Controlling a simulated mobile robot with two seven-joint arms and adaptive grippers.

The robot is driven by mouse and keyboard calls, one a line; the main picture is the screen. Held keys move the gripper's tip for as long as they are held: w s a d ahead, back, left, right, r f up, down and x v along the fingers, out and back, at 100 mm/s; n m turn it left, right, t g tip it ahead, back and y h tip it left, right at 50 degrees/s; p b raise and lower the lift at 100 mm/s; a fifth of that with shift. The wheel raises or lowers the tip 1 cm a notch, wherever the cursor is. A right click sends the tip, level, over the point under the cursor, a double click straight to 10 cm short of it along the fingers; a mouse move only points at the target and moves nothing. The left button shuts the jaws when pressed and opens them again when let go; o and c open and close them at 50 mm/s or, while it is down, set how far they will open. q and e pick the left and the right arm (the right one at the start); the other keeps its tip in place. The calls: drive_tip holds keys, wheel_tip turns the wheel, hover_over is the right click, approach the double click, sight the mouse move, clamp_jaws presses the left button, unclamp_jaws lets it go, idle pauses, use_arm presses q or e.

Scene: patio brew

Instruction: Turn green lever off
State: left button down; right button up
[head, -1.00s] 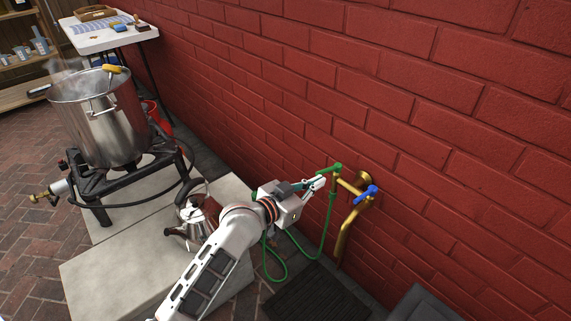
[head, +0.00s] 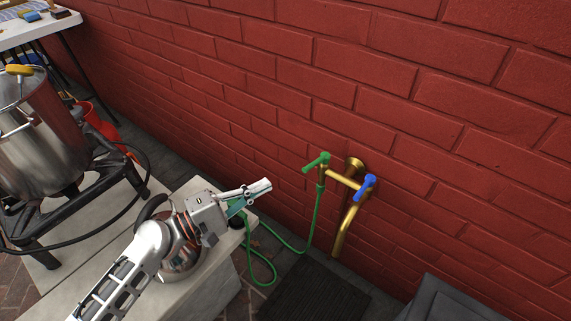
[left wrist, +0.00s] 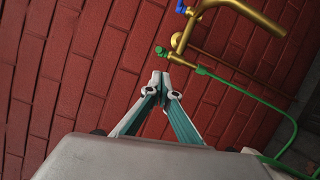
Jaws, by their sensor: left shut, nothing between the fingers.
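The green lever (head: 317,161) sits on the left end of the brass wall tap (head: 343,180), with a green hose (head: 318,215) hanging below it. It points left and a little downward in the head view. In the left wrist view the green lever (left wrist: 162,51) is just beyond the fingertips. My left gripper (head: 267,186) is shut and empty, to the left of the lever and lower in the head view, apart from it. Its closed fingertips show in the left wrist view (left wrist: 160,77). My right gripper is not in view.
A blue lever (head: 367,185) is on the tap's right side. A steel pot (head: 40,140) on a black burner stand (head: 100,190) is at left. A dark mat (head: 312,290) lies below the tap.

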sight(316, 164)
use_arm(q)
drive_tip(key=x, duration=1)
drive_tip(key=shift+r, duration=0.4)
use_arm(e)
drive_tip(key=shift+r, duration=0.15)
use_arm(q)
drive_tip(key=shift+s, duration=0.1)
